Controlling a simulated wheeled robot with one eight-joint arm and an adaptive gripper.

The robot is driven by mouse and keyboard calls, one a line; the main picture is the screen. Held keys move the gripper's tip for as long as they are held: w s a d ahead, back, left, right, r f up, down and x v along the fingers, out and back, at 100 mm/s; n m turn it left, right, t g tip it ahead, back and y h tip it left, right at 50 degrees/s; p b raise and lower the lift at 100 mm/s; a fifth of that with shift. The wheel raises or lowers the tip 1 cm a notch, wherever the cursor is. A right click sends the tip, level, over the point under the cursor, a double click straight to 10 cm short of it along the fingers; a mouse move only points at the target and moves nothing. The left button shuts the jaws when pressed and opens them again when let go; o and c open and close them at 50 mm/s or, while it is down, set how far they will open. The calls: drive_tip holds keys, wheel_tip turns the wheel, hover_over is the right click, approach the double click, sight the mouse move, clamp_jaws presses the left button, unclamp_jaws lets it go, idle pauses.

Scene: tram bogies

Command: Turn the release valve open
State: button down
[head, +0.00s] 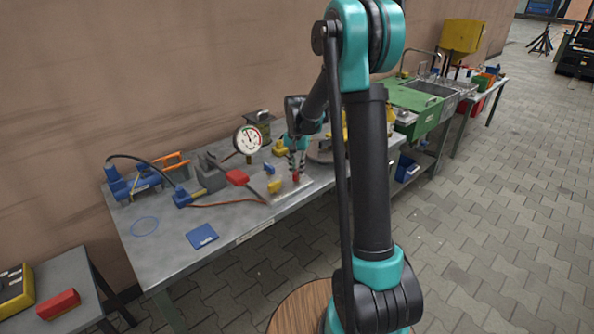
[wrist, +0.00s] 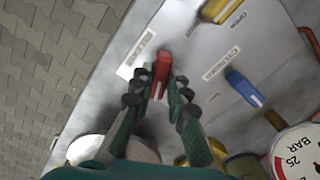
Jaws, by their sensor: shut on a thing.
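A pale plate (wrist: 200,85) on the bench carries a red valve handle (wrist: 161,72), a blue handle (wrist: 244,88) and a yellow handle (wrist: 221,9). In the head view my gripper (head: 296,170) reaches down to the red handle (head: 295,177) at the plate's right end. The blue handle (head: 269,168) and yellow handle (head: 274,186) stand left of it.
A round pressure gauge (head: 248,140) stands behind the plate and shows in the wrist view (wrist: 299,155). A blue pump (head: 133,183), a red block (head: 237,177) and a hose lie to the left. The bench (head: 165,240) is clear at front left, around a blue card (head: 202,236).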

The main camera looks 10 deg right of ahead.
sight(297, 171)
drive_tip(key=n, duration=1.2)
drive_tip(key=shift+n, duration=0.3)
idle(0.4)
drive_tip(key=c, duration=1.5)
unclamp_jaws()
wheel_tip(297, 171, up, 12)
